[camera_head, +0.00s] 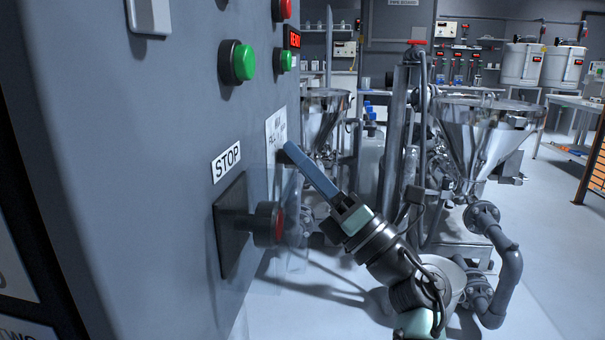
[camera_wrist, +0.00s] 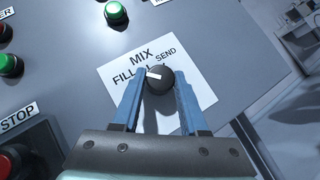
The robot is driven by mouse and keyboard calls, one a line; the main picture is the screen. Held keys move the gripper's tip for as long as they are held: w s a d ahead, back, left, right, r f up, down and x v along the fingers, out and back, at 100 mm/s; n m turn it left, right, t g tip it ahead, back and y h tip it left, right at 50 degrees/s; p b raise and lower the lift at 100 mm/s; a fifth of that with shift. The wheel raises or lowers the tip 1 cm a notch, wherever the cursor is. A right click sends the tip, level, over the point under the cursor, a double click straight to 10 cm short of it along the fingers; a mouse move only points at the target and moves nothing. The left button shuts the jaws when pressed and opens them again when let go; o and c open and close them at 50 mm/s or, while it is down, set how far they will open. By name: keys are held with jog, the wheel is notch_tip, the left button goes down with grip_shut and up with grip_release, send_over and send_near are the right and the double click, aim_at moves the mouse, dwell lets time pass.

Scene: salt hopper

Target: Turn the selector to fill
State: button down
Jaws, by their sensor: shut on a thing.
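The selector is a round black knob (camera_wrist: 163,86) with a white pointer mark, on a white label plate (camera_wrist: 196,100) reading FILL, MIX and SEND. The mark points left in the wrist view, toward the word FILL. My gripper (camera_wrist: 160,78) is shut on the knob, with one blue finger on each side of it. In the head view my gripper (camera_head: 288,149) reaches the label plate (camera_head: 276,130) on the grey panel. The knob itself is hidden by the fingers there.
A STOP button (camera_head: 268,224) sticks out of the panel below and left of my fingers. Green buttons (camera_head: 243,62) sit above. A steel hopper (camera_head: 487,130) with pipes stands to the right. Pale floor shows at the lower right.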

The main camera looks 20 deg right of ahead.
jog(key=shift+f, duration=0.1)
jog(key=shift+c, duration=2.2)
grip_release()
jog(key=p+v, duration=0.2)
jog(key=v, duration=1.1)
jog(key=shift+d, duration=0.1)
